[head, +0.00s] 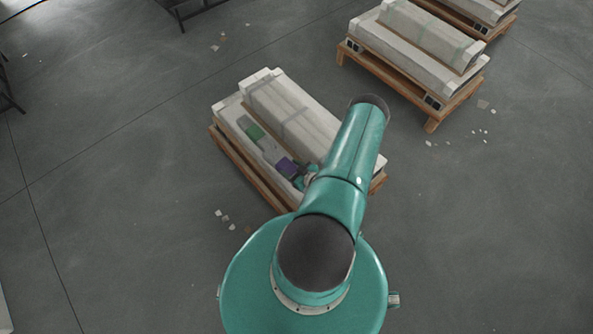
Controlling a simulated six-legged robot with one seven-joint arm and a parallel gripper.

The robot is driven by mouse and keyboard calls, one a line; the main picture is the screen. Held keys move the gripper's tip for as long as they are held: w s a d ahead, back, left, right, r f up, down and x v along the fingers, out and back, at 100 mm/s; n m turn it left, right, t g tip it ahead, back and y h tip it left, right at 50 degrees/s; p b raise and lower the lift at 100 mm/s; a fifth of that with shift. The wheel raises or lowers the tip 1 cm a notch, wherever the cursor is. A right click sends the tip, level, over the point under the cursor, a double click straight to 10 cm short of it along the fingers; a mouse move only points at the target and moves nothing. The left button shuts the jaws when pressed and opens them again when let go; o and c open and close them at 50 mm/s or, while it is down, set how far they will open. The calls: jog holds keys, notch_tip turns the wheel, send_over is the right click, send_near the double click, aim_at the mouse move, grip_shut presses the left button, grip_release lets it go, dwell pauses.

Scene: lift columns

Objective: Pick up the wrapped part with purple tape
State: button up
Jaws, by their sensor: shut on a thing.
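The wrapped part with purple tape (286,167) is on the near pallet's load, at its front left. My teal arm reaches over from the bottom of the head view. My gripper (299,180) is at the purple-taped part and shut on it; its fingers are small and partly hidden by my arm. A part with green tape (252,131) lies farther back along the same ledge, apart from my gripper. I cannot tell whether the purple-taped part is clear of the surface beneath it.
The near wooden pallet (232,159) carries a long pale wrapped column (285,108) beside the parts. Another loaded pallet (432,124) stands at the upper right, with one more behind it. Small pale scraps (223,216) lie on the grey floor. The floor at left is mostly clear.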

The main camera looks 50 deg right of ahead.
aim_at(284, 167)
jog(key=a+r, duration=0.1)
jog(key=w+a+r, duration=0.1)
jog(key=r, duration=0.1)
jog(key=shift+w+a+r, duration=0.2)
jog(key=shift+w+a, duration=0.15)
jog(key=shift+a, duration=0.05)
jog(key=w+a+r, duration=0.3)
jog(key=w+a, duration=0.1)
jog(key=a, duration=0.3)
jog(key=shift+r, duration=0.3)
